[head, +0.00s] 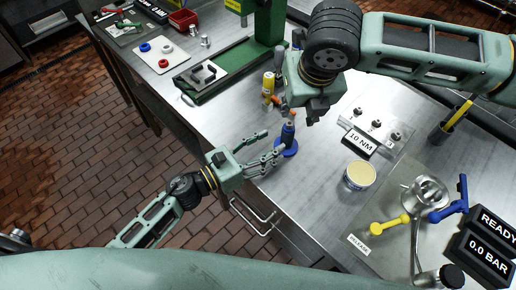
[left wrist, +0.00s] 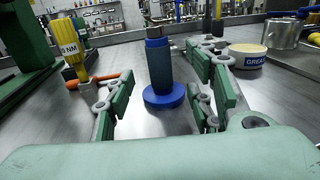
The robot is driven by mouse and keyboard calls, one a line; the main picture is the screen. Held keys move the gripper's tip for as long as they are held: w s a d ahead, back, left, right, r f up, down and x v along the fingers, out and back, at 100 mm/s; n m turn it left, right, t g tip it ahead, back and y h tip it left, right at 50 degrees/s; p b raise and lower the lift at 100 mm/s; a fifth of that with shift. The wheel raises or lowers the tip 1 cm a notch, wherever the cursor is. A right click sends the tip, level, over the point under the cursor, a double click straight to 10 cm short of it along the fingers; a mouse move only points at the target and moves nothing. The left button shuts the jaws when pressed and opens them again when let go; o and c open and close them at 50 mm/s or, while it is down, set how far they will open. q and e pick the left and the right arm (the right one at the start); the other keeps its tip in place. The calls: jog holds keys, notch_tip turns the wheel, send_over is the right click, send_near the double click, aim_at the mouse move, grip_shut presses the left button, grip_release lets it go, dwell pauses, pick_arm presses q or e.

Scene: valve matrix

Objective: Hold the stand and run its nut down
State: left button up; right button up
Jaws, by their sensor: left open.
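The stand (head: 288,138) is an upright dark blue post on a round, brighter blue base, on the steel bench. It also shows in the middle of the left wrist view (left wrist: 160,68), with a small grey metal piece at its top; I cannot tell whether that is the nut. My left gripper (head: 273,144) is open, with its fingers spread to either side of the stand and a gap visible beside the post. My right gripper (head: 285,103) is above and behind the stand, pointing left; its fingers overlap other things, so its opening and any hold are unclear.
A yellow tool (head: 268,88) with a 5 NM label (left wrist: 69,49) stands behind the stand, near an orange handle (left wrist: 106,76). A grease tin (head: 359,176), a 10 NM block (head: 360,143) and a valve plate (head: 385,245) are to the right. A green press base (head: 222,75) is behind.

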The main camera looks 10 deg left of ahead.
aim_at(283, 138)
pick_arm(q)
jog(key=x, duration=0.5)
grip_shut()
dwell(0.5)
